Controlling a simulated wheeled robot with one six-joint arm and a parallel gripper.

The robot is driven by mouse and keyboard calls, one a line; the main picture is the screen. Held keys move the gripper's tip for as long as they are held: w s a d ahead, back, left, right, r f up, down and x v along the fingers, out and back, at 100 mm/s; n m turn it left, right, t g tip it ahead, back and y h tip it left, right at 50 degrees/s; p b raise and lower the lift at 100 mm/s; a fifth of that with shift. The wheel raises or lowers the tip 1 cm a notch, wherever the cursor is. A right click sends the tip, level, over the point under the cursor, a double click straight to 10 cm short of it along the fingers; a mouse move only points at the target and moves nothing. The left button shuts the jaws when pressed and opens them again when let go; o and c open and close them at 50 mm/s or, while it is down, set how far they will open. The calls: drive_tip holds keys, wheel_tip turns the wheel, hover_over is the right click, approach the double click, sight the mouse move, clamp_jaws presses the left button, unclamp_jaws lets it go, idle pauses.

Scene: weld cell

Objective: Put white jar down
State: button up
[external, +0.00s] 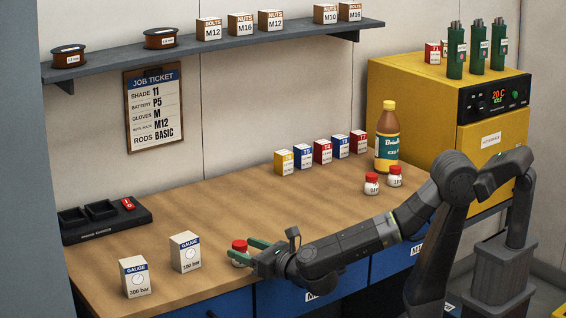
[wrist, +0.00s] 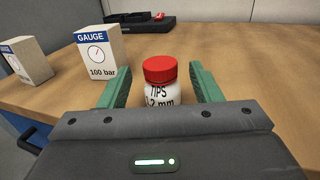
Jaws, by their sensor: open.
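The white jar (wrist: 160,94) has a red lid and a label reading TIPS, with "2 mm" partly hidden below. It stands upright on the wooden bench (external: 200,215) near the front edge, and its red lid also shows in the external view (external: 239,245). My gripper (wrist: 158,85) is open, with one green finger on each side of the jar and a visible gap to each. In the external view, my gripper (external: 246,251) reaches in low from the right around the jar. The jar's lower part is hidden by my gripper.
Two gauge boxes (external: 185,252) (external: 135,277) stand left of the jar. A black tray (external: 105,222) is at the back left. Two similar red-lidded jars (external: 371,184) (external: 395,177), a bottle (external: 387,140) and several small boxes (external: 322,152) stand at the back right. The middle of the bench is clear.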

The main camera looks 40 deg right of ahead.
sight(234, 242)
drive_tip(key=x, duration=0.4)
drive_tip(key=shift+w+f, duration=0.1)
drive_tip(key=shift+w, duration=0.15)
drive_tip(key=c, duration=1.2)
